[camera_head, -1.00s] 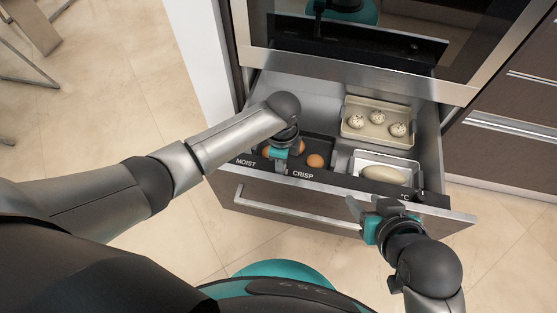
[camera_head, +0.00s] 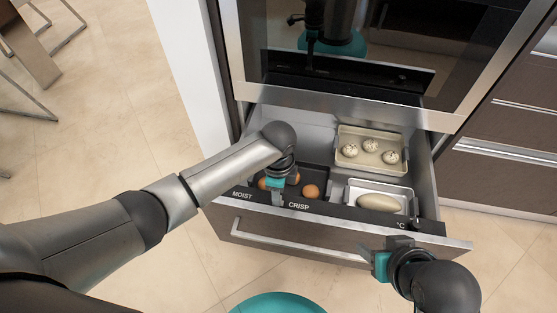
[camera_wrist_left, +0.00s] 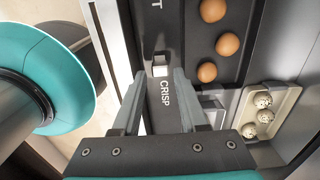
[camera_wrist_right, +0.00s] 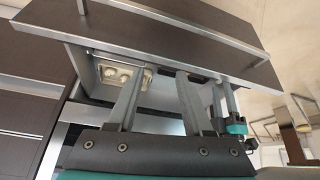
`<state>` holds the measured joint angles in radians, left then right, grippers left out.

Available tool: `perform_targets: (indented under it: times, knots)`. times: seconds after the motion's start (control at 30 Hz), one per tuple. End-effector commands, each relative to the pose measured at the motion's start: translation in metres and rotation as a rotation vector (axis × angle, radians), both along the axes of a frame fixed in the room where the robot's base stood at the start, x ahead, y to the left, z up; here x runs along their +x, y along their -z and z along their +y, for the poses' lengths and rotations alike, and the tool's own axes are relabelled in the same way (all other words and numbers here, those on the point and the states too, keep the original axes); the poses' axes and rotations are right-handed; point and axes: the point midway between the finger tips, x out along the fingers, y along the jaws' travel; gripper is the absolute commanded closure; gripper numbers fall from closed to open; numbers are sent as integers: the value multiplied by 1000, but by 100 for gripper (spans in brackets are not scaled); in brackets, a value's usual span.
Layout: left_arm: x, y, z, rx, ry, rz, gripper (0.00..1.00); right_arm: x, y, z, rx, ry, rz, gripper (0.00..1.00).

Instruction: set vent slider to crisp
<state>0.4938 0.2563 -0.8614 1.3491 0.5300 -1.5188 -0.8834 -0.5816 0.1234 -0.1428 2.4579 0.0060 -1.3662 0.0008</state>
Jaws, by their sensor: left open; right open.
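The vent slider (camera_wrist_left: 160,69) shows in the left wrist view as a small pale knob on the dark front strip of the open drawer. It sits close to the CRISP lettering, with the end of the other label farther up. My left gripper (camera_wrist_left: 160,78) is open, its fingertips on either side of the strip around the knob; I cannot tell whether they touch it. In the head view my left gripper (camera_head: 276,198) covers the strip between MOIST and CRISP and hides the slider. My right gripper (camera_head: 368,256) is open and empty, in front of the drawer's right front.
The drawer (camera_head: 300,232) is pulled out below the oven (camera_head: 350,60). Inside are a dark tray with round brown items, a tray with speckled buns (camera_head: 370,151) and a tray with a pale loaf (camera_head: 378,201). The floor in front is clear.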

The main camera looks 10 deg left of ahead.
Motion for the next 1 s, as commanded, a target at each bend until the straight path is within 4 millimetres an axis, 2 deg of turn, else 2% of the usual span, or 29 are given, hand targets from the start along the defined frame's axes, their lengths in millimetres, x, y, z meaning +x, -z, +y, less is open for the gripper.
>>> perform_targets:
  times: [0.1, 0.57, 1.0]
  knots:
    - [0, -9, 0, 0, -1, -1, 57, -10, -6, -9, -26, 19, 65, 49]
    - [0, -55, 0, -1, 0, 0, 57, -10, 54, -9, -38, 15, 158, 49]
    - [0, -99, 0, -2, 0, -1, 57, -28, 106, -12, -50, 12, 237, 49]
